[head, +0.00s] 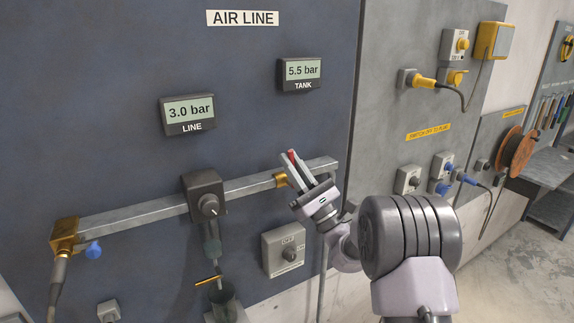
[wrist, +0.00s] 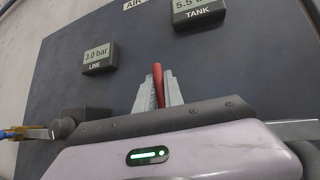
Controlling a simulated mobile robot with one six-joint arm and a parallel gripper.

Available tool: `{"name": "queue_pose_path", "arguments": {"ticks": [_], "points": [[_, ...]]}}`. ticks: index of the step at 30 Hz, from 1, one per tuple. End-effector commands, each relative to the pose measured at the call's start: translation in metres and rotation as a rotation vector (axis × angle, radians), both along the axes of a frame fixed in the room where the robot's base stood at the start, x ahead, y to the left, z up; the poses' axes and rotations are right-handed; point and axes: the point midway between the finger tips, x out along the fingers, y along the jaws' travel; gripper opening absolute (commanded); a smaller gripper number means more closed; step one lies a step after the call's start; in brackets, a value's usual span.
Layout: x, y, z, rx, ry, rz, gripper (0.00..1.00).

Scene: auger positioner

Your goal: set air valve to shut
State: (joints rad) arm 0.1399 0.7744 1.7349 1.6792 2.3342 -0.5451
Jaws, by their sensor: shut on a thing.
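The air valve's red lever (head: 291,155) shows at the right part of the grey pipe (head: 245,187). Its brass body (head: 281,180) sits on the pipe beside my gripper. My gripper (head: 297,165) is shut on the red lever, with one finger on each side. In the wrist view the lever (wrist: 157,80) stands upright between the fingers (wrist: 158,92), its tip above them. The lever's lower part is hidden by the fingers and gripper body. The LINE display (head: 189,111) reads 3.0 bar and the TANK display (head: 301,71) reads 5.5 bar.
A grey regulator with a round knob (head: 208,204) sits mid-pipe, left of my gripper. A rotary switch (head: 289,253) is below. A brass fitting with a blue handle (head: 92,249) is at the pipe's left end. Sockets and yellow plugs (head: 425,81) are on the right panel.

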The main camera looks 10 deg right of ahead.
Motion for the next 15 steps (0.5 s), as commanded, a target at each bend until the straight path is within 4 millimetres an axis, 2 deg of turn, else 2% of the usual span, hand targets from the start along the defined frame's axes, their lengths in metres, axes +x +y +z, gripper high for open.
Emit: {"name": "queue_pose_path", "arguments": {"ticks": [15], "points": [[0.0035,-0.0082,0.0002,0.12,0.051,-0.001,0.0]]}}
